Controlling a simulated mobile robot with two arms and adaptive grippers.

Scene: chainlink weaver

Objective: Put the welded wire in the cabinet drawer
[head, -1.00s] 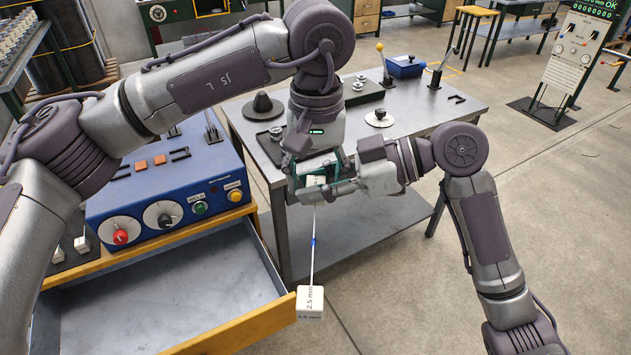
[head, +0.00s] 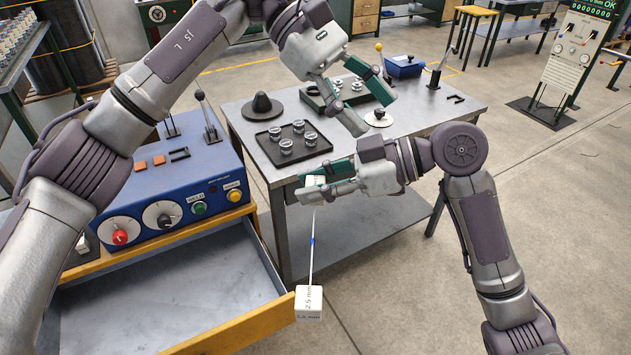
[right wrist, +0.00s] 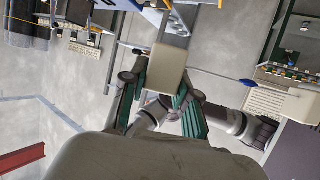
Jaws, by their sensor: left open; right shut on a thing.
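The welded wire (head: 313,250) is thin, with a blue mark midway. It hangs down from my right gripper (head: 326,183), which is shut on its upper white end block. Its lower white block (head: 309,303), marked 2.5 mm, shows beside the drawer's front right corner. In the right wrist view the held block (right wrist: 167,70) is between the fingers, and the wire (right wrist: 215,74) runs right. My left gripper (head: 368,108) is open and empty, above the grey table. The cabinet drawer (head: 240,335) is pulled open at the lower left; its visible inside is empty.
A blue welder box (head: 165,205) with knobs and levers stands above the drawer. The grey table (head: 440,115) holds a black tray (head: 287,142) with several small metal parts, a dark cone (head: 262,106) and a round white piece (head: 378,119). Floor is clear at the lower right.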

